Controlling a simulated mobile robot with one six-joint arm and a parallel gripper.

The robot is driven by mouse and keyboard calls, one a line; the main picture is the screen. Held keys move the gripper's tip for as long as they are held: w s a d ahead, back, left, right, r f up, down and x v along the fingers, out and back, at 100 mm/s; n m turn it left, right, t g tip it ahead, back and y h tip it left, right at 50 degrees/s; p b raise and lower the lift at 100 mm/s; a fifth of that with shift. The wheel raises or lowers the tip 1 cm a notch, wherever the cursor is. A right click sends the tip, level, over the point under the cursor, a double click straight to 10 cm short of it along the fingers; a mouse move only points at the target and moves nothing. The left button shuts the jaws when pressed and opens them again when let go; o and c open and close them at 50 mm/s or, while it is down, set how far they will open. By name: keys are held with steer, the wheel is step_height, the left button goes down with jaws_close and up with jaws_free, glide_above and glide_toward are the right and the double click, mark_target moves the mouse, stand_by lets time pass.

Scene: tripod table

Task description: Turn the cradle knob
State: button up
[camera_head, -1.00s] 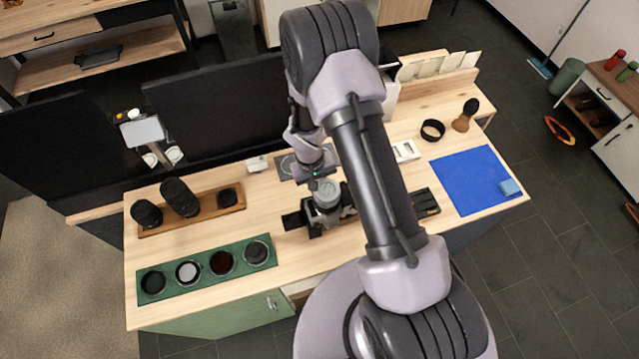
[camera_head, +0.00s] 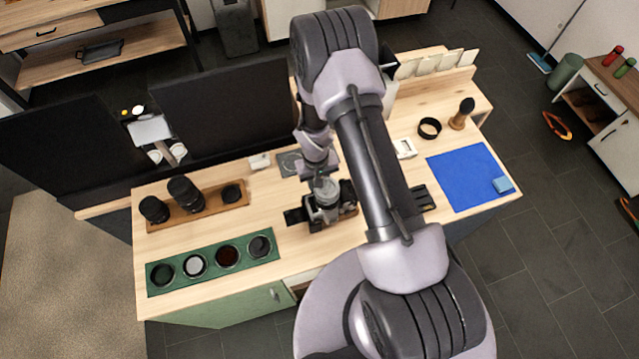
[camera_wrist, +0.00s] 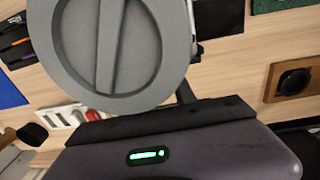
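A round grey knob (camera_wrist: 108,45) with a raised bar across its face fills the upper left of the wrist view. It looks like the grey cylinder (camera_head: 326,192) in the head view, on a dark camera-like device in its cradle (camera_head: 326,212) at the table's middle. My gripper (camera_head: 319,168) is right at this knob, coming from the back. In the wrist view, its dark body with a green light lies along the bottom, close below the knob. The fingertips are not clear; I cannot tell whether they touch the knob.
A green tray (camera_head: 212,272) with several round filters and a wooden board (camera_head: 215,211) with dark lenses lie on the left. A blue mat (camera_head: 455,180) with a light-blue block (camera_head: 503,185) lies on the right. Dark panels (camera_head: 225,110) stand along the back edge.

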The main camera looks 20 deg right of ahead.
steer(key=shift+r, duration=0.1)
stand_by(0.4)
step_height(320, 180, up, 5)
steer(key=p, duration=0.2)
steer(key=shift+a+p, duration=0.1)
steer(key=shift+p, duration=0.3)
